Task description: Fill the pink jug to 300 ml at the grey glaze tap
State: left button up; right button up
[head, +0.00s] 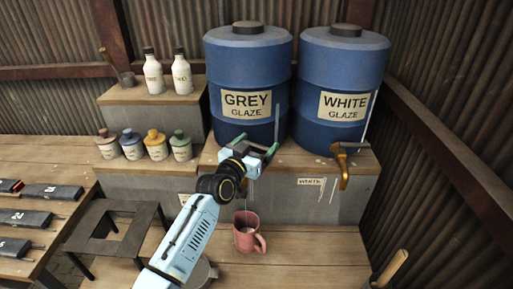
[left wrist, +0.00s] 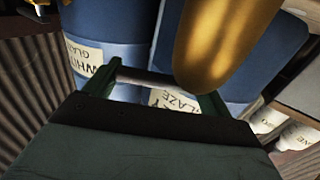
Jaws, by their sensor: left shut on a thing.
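The pink jug (head: 241,219) stands upright on the lower bench, below the grey glaze tap, handle to the right. The blue GREY GLAZE barrel (head: 247,60) stands on the ledge behind. My left gripper (head: 262,150), with green fingers, is at the front of this barrel, shut on the grey tap, whose held part is mostly hidden. In the left wrist view the tap's brass body (left wrist: 222,45) looms large beyond the fingers (left wrist: 165,82). My right gripper is out of view.
The WHITE GLAZE barrel (head: 345,65) and its brass tap (head: 343,165) are to the right. Several small jars (head: 155,145) and two white bottles (head: 153,75) stand at left. A dark metal stand (head: 105,232) is left of my arm.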

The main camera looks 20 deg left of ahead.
pick_arm(q)
jog(key=shift+r, duration=0.1)
jog(key=o, duration=1.3)
jog(key=shift+c, duration=0.2)
jog(key=s+a, duration=0.2)
jog(key=s, duration=1.1)
jog(key=shift+a, duration=0.35)
jog(key=shift+s, duration=0.1)
